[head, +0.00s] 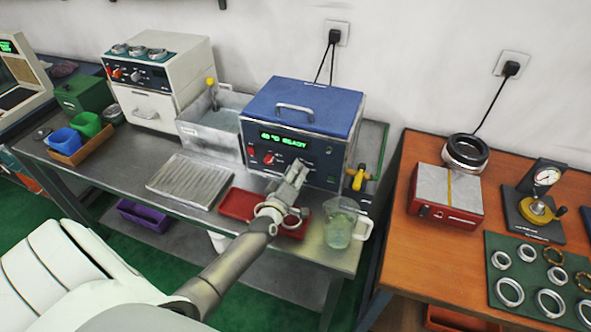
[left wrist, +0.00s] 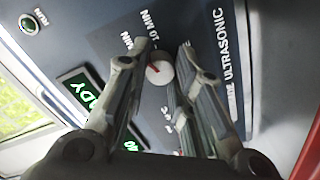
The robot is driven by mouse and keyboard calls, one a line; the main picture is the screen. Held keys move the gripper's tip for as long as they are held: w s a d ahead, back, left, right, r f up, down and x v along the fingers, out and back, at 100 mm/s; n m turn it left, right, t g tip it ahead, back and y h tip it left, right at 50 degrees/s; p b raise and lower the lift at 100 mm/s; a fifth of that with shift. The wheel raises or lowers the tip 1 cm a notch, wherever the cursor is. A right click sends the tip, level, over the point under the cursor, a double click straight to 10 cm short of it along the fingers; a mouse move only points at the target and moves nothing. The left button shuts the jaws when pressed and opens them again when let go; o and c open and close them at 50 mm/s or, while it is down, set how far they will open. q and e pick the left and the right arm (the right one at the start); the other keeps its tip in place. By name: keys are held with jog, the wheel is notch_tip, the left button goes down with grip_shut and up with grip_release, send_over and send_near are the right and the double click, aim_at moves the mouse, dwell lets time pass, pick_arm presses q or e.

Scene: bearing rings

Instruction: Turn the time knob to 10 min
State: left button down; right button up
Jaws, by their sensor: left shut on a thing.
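The ultrasonic cleaner (head: 303,110) is a blue-lidded box on the grey bench, its green display (head: 284,139) reading "40 °C READY". My left gripper (head: 298,167) reaches its front panel and hides the time knob in the head view. In the left wrist view the time knob (left wrist: 160,70) is a pale round cap with a short red mark, between the two fingers of my left gripper (left wrist: 155,57), which is shut on it. A "10 MIN" label is printed beside the knob; other labels are partly covered. I cannot tell exactly which label the mark points to. My right gripper is out of view.
A red knob (head: 268,158) sits left on the same panel. Below my left arm is a red tray (head: 238,204); a glass beaker (head: 340,222) stands to the right. A ribbed metal tray (head: 190,181) lies left. A yellow-handled tool (head: 358,178) is right of the cleaner.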

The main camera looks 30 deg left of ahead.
pick_arm(q)
jog(key=m+p, duration=0.1)
jog(key=m, duration=0.3)
jog(key=shift+y, duration=0.3)
jog(key=shift+f+m+p, duration=0.1)
jog(key=shift+m+p, duration=0.2)
jog(key=shift+m, duration=0.1)
jog(key=c, duration=1.2)
grip_release()
jog(key=shift+c, duration=0.2)
jog(key=v, duration=1.2)
